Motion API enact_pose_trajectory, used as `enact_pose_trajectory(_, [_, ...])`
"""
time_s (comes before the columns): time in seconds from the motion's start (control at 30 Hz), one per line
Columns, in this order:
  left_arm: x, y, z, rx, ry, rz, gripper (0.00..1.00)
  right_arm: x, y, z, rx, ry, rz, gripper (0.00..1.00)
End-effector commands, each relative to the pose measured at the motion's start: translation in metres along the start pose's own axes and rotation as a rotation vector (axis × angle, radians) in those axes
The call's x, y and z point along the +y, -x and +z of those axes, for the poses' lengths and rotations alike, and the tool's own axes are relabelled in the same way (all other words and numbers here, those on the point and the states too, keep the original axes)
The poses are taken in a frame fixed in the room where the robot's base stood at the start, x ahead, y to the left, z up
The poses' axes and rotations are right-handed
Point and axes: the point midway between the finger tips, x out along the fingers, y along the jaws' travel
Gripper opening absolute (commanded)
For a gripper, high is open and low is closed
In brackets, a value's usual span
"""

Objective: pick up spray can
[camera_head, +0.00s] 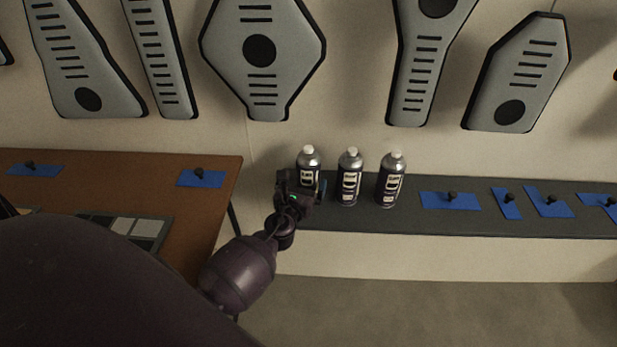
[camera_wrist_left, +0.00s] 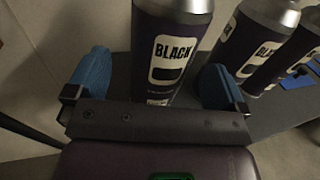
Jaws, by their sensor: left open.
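Three spray cans with white caps stand upright in a row on a dark grey shelf (camera_head: 430,217). The left spray can (camera_head: 308,165) is partly hidden behind my left gripper (camera_head: 303,187). The middle can (camera_head: 349,177) and the right can (camera_head: 391,180) stand clear of it. In the left wrist view, the left can (camera_wrist_left: 172,48), labelled BLACK, stands between the two blue fingers of my left gripper (camera_wrist_left: 153,80). The fingers are apart, with a gap showing at the can's sides. The can's base is hidden by the gripper body. My right gripper is not in view.
A brown table (camera_head: 225,190) with blue patches and a grey sample board (camera_head: 135,229) is at the left. More blue patches with black knobs (camera_head: 450,200) lie along the shelf to the right. Grey panels (camera_head: 262,50) hang on the wall above.

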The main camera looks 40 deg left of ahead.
Motion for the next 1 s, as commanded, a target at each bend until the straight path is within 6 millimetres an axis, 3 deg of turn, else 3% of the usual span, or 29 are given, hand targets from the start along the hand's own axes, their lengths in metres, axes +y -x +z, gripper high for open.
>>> enact_pose_trajectory(0.23, [-0.002, -0.032, 0.000, 0.000, 0.000, -0.001, 0.99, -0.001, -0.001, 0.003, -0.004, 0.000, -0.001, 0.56])
enact_pose_trajectory(0.57, [-0.001, -0.038, 0.001, 0.000, 0.001, 0.000, 0.99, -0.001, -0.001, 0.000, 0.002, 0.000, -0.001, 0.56])
enact_pose_trajectory(0.97, [-0.001, -0.038, 0.001, 0.000, 0.001, 0.000, 0.41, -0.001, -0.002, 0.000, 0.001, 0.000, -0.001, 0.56])
enact_pose_trajectory(1.0, [-0.001, -0.038, 0.002, -0.002, 0.001, 0.000, 0.41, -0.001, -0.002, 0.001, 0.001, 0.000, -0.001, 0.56])
